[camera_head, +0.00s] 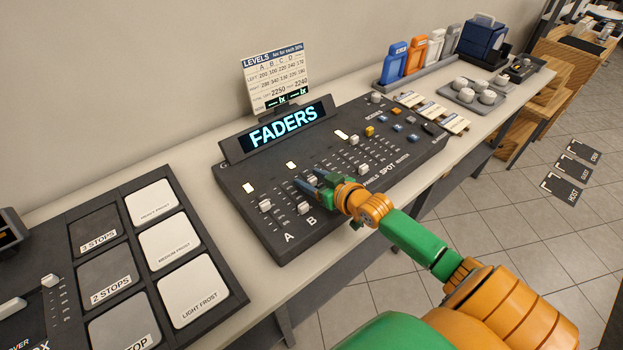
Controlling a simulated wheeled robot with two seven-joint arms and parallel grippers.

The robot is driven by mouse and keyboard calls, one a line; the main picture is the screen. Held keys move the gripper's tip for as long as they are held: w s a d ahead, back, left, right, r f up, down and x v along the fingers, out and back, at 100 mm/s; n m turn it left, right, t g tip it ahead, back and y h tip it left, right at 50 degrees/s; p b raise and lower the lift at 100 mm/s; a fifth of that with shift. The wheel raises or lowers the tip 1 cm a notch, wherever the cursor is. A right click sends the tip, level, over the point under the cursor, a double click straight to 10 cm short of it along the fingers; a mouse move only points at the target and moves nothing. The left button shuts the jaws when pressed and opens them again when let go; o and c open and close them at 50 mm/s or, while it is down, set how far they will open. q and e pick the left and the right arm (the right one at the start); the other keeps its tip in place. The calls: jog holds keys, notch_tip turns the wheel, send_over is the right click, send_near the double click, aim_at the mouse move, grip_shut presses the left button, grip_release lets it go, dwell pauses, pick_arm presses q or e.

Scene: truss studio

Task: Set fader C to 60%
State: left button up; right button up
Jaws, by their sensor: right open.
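The fader console (262,230) is a dark sloped panel on the counter, with a lit FADERS display (288,125) at its back. Fader A (265,205) and fader B (288,197) show white caps in slots above the letters A and B. My right gripper (312,184) is open over the slot just right of B, where fader C lies. A white cap (312,179) shows by its fingertips; I cannot tell whether they touch it. The gripper hides the rest of that slot and its letter. My left gripper is not in view.
A levels card (277,74) stands behind the display. A tray of frost and stop swatches (170,243) lies left of the console. More keys and buttons fill the console's right side.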

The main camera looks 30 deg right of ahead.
jog(key=shift+s+r, duration=0.1)
jog(key=shift+s, duration=0.1)
jog(key=shift+c, duration=0.6)
grip_shut()
dwell(0.5)
